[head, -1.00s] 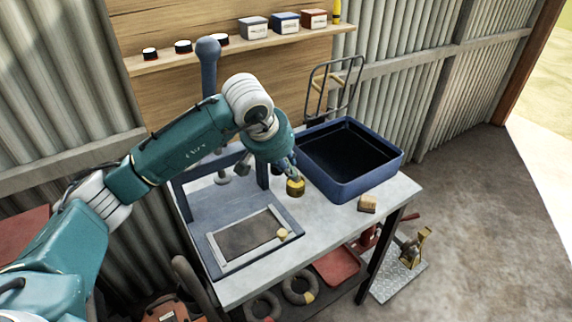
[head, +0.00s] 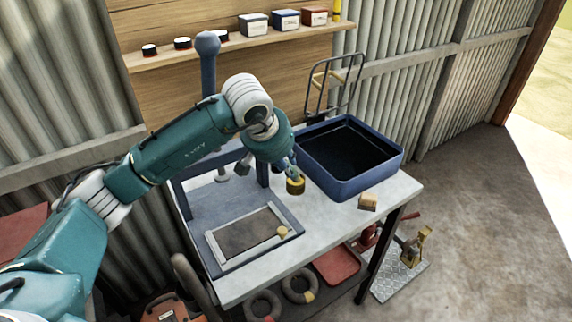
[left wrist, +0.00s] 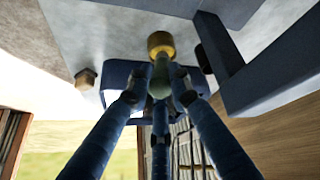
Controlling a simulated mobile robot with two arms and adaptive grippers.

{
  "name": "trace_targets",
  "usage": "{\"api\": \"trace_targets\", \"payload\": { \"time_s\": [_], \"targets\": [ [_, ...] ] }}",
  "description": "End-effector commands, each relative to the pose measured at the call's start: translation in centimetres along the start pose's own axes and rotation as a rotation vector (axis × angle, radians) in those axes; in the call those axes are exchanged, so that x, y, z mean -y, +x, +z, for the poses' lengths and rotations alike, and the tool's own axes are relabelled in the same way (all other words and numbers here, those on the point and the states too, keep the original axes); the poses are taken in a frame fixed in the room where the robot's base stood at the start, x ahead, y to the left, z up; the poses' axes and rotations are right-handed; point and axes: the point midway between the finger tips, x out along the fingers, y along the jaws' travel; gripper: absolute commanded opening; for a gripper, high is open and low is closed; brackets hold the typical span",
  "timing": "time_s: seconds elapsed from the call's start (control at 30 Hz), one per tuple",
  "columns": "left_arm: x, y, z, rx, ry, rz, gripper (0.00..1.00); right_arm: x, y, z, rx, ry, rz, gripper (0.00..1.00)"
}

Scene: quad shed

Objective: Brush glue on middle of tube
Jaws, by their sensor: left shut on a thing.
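My left gripper (left wrist: 158,85) is shut on a slim grey-green piece (left wrist: 160,76), which looks like a handle. At its far end is a round yellow piece (left wrist: 160,43), also visible in the head view (head: 295,186) over the bench beside the blue bin. I cannot tell whether the yellow piece is a separate pot on the bench or part of the held thing. A dark flat piece (head: 246,231), possibly the tube, lies in a pale frame on the blue-grey press base, left of the gripper. My right gripper is not in view.
The blue bin (head: 340,185) stands at the bench's back right. A small tan block (head: 368,202) lies near the right edge, and a small yellowish knob (head: 283,231) at the frame's corner. The press post (head: 208,70) rises behind the arm. Bare bench (head: 325,215) lies in front of the bin.

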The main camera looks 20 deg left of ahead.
Motion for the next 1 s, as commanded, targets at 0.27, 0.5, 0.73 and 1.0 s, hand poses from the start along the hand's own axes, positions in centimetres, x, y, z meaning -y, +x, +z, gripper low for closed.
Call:
{"api": "trace_targets", "payload": {
  "time_s": [0.27, 0.5, 0.73, 1.0],
  "targets": [
    [0.0, 0.0, 0.1, 0.004, 0.000, -0.001, 0.00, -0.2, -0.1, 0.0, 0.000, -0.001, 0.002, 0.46],
    [-0.2, -1.7, -0.8, 0.002, 0.000, -0.002, 0.00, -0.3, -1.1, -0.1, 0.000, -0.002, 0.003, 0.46],
    [-0.5, -3.3, -1.7, 0.001, 0.000, -0.002, 0.00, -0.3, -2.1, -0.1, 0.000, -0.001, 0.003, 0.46],
    [-0.9, -5.2, -2.7, 0.002, 0.000, -0.001, 0.00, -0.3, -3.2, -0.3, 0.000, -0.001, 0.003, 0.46]
  ]
}}
